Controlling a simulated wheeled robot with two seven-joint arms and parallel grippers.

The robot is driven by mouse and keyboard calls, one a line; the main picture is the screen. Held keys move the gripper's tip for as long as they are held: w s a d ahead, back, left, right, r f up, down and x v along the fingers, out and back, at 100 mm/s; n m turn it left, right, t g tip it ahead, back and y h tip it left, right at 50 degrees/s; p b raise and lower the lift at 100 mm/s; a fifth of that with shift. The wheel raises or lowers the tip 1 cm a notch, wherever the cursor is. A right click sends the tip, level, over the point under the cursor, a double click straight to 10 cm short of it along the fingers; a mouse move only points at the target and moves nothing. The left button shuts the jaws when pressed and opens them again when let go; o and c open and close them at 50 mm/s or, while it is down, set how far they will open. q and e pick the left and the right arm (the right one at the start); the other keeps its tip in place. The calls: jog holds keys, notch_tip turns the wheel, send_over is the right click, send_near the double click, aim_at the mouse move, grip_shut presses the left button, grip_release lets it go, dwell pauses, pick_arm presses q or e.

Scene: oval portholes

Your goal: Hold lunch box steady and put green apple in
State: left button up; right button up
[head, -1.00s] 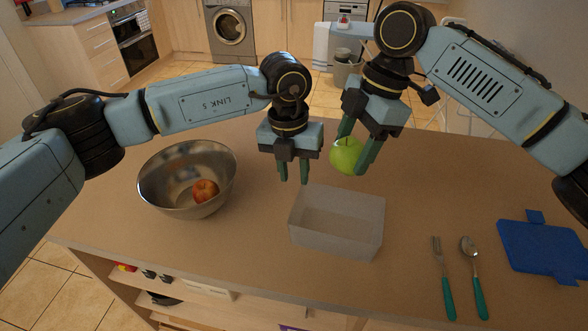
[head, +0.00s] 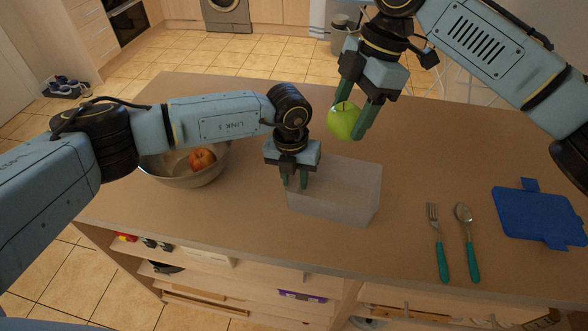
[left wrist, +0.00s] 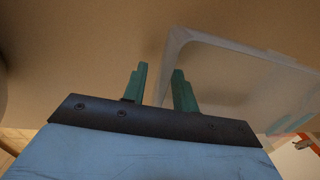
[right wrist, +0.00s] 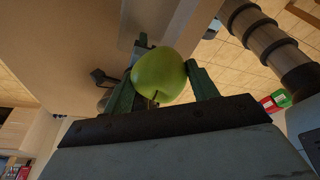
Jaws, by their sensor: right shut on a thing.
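The translucent lunch box (head: 335,200) stands open on the table below my grippers. My left gripper (head: 295,182) is open and low at the box's left side. In the left wrist view its two fingers (left wrist: 160,82) stand apart on either side of the line of the box wall (left wrist: 172,50); whether they touch it I cannot tell. My right gripper (head: 350,122) is shut on the green apple (head: 343,121) and holds it in the air above and behind the box. In the right wrist view the apple (right wrist: 160,75) sits between both fingers.
A metal bowl (head: 185,178) with a red apple (head: 202,159) stands left, partly hidden by my left arm. A fork (head: 438,240), a spoon (head: 467,240) and a blue lid-like panel (head: 540,214) lie to the right. The table between box and fork is clear.

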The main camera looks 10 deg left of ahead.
pick_arm(q)
grip_shut()
pick_arm(e)
notch_tip(320, 180, down, 12)
dwell(1.7)
jog(key=shift+f, duration=0.1)
jog(key=o, duration=1.1)
